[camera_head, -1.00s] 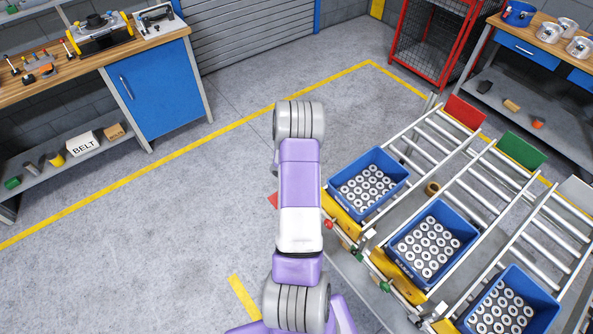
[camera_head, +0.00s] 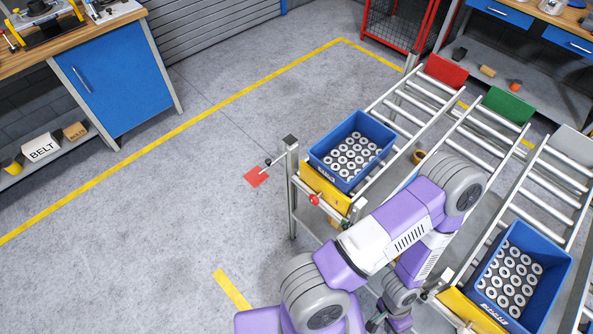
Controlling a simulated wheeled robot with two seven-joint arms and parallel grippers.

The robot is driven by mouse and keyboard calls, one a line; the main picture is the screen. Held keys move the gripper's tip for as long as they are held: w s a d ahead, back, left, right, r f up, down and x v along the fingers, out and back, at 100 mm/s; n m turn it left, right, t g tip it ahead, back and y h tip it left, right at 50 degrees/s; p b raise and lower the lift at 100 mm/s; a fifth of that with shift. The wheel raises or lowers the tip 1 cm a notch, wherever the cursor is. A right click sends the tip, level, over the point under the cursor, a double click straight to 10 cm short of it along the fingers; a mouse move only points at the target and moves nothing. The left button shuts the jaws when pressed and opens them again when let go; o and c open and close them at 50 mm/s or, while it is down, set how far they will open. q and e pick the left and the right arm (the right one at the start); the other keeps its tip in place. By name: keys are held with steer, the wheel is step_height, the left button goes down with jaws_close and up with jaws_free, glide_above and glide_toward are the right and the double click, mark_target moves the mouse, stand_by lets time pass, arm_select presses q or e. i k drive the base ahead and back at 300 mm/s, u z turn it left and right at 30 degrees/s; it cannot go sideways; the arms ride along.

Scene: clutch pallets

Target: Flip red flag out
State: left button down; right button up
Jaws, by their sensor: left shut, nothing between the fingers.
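A small red flag (camera_head: 257,177) shows as a flat red square left of the grey post (camera_head: 291,160) at the left conveyor's near end. A short rod with a dark knob (camera_head: 268,162) is between the flag and the post. The flag sticks out to the left, over the floor, away from the rollers. My left arm bends over the middle conveyor, and my left gripper (camera_head: 374,323) is low at the bottom edge, small and partly hidden. It is shut and empty, well away from the flag. My right gripper is not in view.
Another crate (camera_head: 560,265) is on the right conveyor. Red (camera_head: 446,70) and green (camera_head: 507,107) plates mark the far ends. Floor at left is clear.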

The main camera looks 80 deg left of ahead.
mark_target(257, 175)
steer(key=z, duration=0.4)
steer(key=k, duration=1.35)
steer(key=u, duration=1.7)
steer(key=i, duration=0.5)
steer(key=z, duration=0.05)
